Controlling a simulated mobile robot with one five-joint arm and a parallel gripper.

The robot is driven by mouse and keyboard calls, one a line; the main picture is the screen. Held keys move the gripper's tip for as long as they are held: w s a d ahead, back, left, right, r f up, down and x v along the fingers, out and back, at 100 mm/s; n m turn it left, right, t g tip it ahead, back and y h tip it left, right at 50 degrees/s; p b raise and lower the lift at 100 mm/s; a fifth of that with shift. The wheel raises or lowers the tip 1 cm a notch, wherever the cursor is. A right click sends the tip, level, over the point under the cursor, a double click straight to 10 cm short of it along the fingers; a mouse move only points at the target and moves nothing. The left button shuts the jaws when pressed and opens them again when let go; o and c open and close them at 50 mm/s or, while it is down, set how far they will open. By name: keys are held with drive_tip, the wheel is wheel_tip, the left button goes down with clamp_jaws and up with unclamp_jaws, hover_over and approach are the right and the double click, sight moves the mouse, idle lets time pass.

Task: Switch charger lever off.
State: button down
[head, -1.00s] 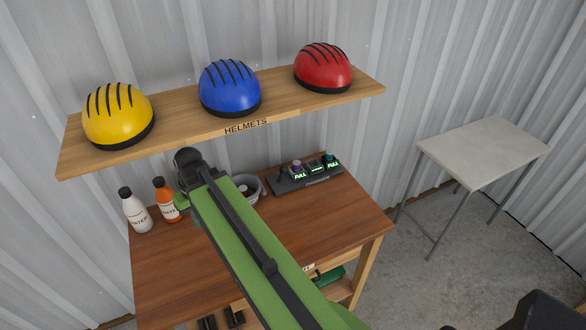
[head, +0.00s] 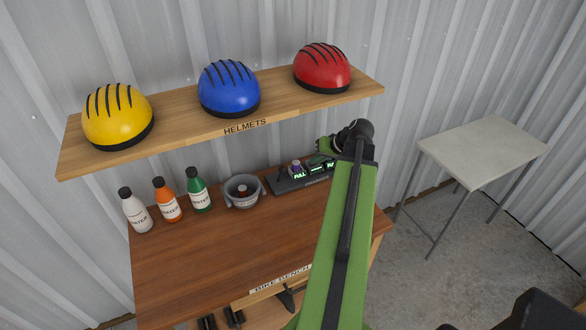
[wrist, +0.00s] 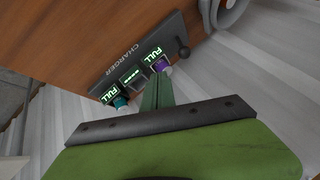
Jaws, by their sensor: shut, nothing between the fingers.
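The charger (head: 285,184) is a dark strip at the back right of the wooden bench, partly hidden by my arm. In the wrist view the charger (wrist: 125,62) shows its name, two lit green FULL displays, a purple battery (wrist: 161,65) and a teal battery (wrist: 120,102). Its lever (wrist: 183,52) is a black knob at the end beside the purple battery. My gripper (wrist: 157,82) is shut and empty, its green fingers between the two batteries in that picture, apart from the lever. In the head view my gripper (head: 322,150) is over the charger's right part; contact is unclear.
A grey cup (head: 242,192) and white, orange and green bottles (head: 199,192) stand left of the charger. The helmet shelf (head: 180,125) hangs above. The bench (head: 200,265) is clear in front. A white table (head: 485,150) stands at right.

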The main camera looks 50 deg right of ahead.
sight(298, 172)
drive_tip(key=b+x, duration=0.9)
drive_tip(key=x, duration=0.2)
drive_tip(key=shift+s+f, duration=0.1)
drive_tip(key=shift+f, duration=0.1)
drive_tip(key=shift+w+a+r+p, duration=0.3)
drive_tip(key=shift+w+a+p, duration=0.05)
drive_tip(key=shift+w+a, duration=0.15)
drive_tip(key=shift+w+a+r+p, duration=0.3)
drive_tip(key=shift+w+a+r, duration=0.05)
drive_tip(key=shift+w+a, duration=0.45)
drive_tip(key=shift+w, duration=0.05)
